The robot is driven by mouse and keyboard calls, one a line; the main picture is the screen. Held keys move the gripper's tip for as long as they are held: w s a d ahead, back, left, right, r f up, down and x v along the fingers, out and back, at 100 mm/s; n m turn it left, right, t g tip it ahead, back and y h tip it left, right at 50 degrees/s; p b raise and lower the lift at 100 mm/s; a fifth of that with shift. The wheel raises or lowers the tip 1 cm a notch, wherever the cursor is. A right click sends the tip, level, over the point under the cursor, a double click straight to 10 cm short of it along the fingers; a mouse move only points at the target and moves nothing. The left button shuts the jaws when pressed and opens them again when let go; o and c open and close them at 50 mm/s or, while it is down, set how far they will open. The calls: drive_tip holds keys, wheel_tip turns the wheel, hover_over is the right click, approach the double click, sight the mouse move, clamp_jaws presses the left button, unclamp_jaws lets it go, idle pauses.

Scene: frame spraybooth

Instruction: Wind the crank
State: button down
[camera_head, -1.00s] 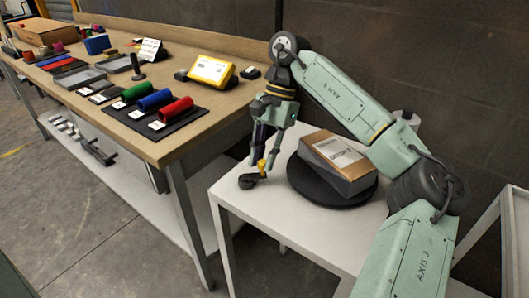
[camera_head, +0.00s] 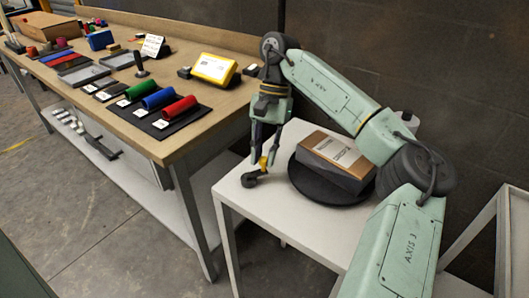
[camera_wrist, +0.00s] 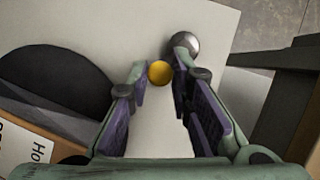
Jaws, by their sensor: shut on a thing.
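The crank has a dark round hub (camera_head: 249,180) near the left corner of the white table and a yellow handle (camera_head: 263,163). In the wrist view the hub is a grey ball-like shape (camera_wrist: 185,43), and the yellow handle (camera_wrist: 160,72) shows from above between my fingertips. My gripper (camera_head: 265,150) points down and is shut on the yellow handle. A brown and grey box (camera_head: 336,160) with a white label lies on a black round turntable (camera_head: 318,191) to the right of the crank. The fingers partly hide the handle.
The white table (camera_head: 268,208) has bare surface around the crank. A wooden workbench (camera_head: 190,140) stands to the left, with red, blue and green rolls and a yellow-framed display (camera_head: 214,68). A dark wall stands behind. A white frame (camera_head: 480,245) is at right.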

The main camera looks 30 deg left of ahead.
drive_tip(key=c, duration=1.5)
unclamp_jaws()
drive_tip(key=shift+o, duration=0.2)
drive_tip(key=v, duration=1.2)
